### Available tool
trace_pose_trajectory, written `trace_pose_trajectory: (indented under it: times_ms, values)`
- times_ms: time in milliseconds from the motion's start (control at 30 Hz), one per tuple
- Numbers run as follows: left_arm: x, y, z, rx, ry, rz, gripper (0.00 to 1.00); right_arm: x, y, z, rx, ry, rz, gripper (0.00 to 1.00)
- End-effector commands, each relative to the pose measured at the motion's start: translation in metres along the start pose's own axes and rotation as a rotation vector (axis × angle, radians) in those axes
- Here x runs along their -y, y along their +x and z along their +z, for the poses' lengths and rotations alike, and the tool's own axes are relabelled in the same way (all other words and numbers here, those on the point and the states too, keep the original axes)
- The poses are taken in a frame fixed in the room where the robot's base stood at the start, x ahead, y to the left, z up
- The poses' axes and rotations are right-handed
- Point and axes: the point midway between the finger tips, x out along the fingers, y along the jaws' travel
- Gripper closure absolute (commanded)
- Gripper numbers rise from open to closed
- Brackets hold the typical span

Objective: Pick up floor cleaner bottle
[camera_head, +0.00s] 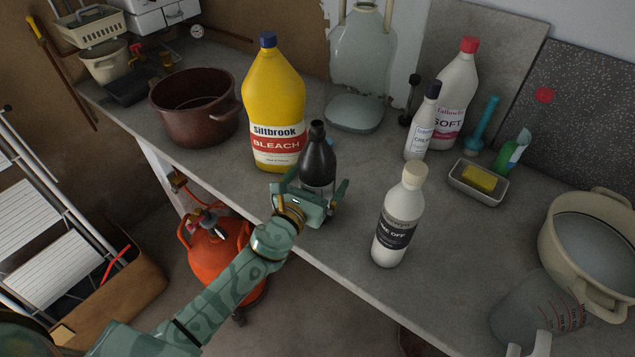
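My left gripper (314,185) reaches in from the lower left at the bench's front edge. Its fingers are spread to either side of a dark grey bottle (318,157) with a black neck. The bottle stands upright; its lower part is hidden by the gripper, and I cannot tell whether the fingers touch it. No label reading floor cleaner is legible. Other bottles are the yellow bleach bottle (273,105) behind left, a white bottle with a dark label (399,218) to the right, and a white pink-labelled bottle (456,95) behind. My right gripper is not in view.
A brown pot (196,112) stands left and a glass demijohn (362,60) behind. A small dark-capped bottle (421,130), a metal tray with a yellow sponge (478,180), a cream pot (592,245) and a clear jug (528,306) stand right. An orange gas cylinder (215,255) is below.

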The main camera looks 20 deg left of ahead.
Motion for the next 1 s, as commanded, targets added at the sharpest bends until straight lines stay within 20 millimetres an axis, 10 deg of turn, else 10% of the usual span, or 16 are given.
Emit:
trace_pose_trajectory:
  times_ms: [233,500,1000]
  values:
    - [0.000,0.002,0.000,0.000,-0.001,0.000,0.05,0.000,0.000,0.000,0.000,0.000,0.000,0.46]
    - [0.000,0.002,0.002,0.003,0.000,0.001,0.74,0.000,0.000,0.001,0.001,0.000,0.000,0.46]
    - [0.000,0.002,0.025,0.004,-0.001,0.000,0.74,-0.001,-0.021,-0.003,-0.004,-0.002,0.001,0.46]
